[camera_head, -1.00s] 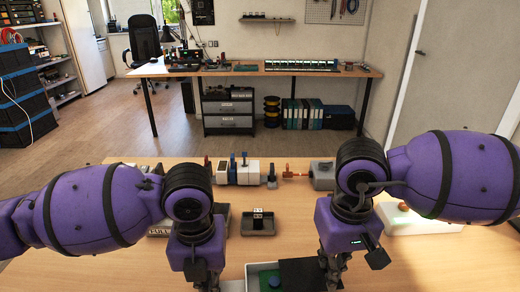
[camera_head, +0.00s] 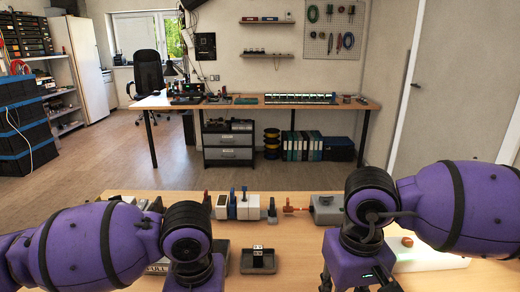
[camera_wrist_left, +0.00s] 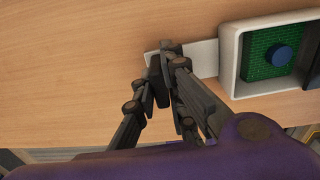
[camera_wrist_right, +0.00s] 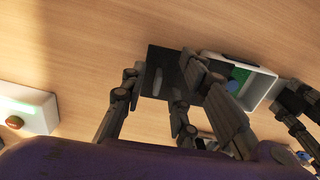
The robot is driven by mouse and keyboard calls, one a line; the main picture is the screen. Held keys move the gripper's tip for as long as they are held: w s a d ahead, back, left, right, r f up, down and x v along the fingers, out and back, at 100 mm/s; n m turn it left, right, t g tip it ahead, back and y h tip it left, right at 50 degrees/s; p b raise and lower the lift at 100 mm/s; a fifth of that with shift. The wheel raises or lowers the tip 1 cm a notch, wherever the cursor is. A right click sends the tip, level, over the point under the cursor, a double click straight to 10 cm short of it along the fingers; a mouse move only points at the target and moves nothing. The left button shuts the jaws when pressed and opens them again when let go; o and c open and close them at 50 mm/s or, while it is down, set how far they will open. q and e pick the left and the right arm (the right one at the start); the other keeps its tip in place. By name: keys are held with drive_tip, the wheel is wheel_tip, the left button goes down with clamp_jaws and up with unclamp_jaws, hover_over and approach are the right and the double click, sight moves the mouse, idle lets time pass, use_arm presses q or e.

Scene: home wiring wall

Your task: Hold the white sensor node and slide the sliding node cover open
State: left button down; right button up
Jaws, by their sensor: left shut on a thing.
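The white sensor node (camera_wrist_left: 229,70) is an open-topped box with a green board and a blue round part inside. A pale tab sticks out from its left side in the left wrist view. My left gripper (camera_wrist_left: 168,58) is shut on this tab. The node also shows in the right wrist view (camera_wrist_right: 262,88). Contact is unclear. The head view does not show the node.
A small dark tray (camera_head: 258,262) stands between my arms. Wall devices (camera_head: 245,206) and a grey box (camera_head: 325,208) line the table's far edge. A white panel with a red button (camera_wrist_right: 22,112) lies to the side.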

wheel_tip(320, 180, up, 11)
drive_tip(key=shift+f, duration=0.2)
use_arm(q)
drive_tip(key=c, duration=1.7)
unclamp_jaws()
drive_tip(key=shift+r, duration=0.1)
